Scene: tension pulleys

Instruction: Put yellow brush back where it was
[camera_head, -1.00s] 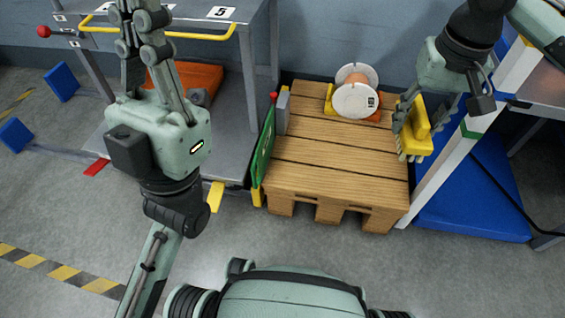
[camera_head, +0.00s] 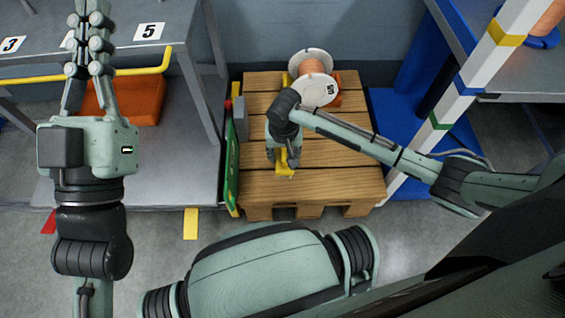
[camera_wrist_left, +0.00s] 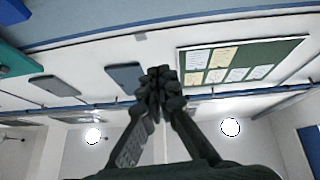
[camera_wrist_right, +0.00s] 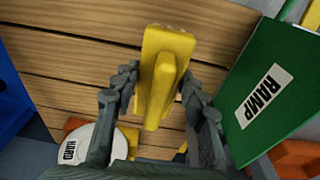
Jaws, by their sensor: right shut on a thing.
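The yellow brush (camera_wrist_right: 158,80) is between the fingers of my right gripper (camera_wrist_right: 157,85) in the right wrist view. The gripper is shut on it, with wooden planks behind. In the head view, my right gripper (camera_head: 283,150) is over the left-middle part of the wooden pallet (camera_head: 335,185). Part of the brush (camera_head: 284,172) shows under it; the hand hides the rest. I cannot tell whether the brush touches the planks. My left gripper (camera_head: 88,22) is raised at the left, empty, its fingertips together in the left wrist view (camera_wrist_left: 160,85).
A spool (camera_head: 316,78) with white flanges stands at the pallet's back. A striped post (camera_head: 470,85) rises at the right.

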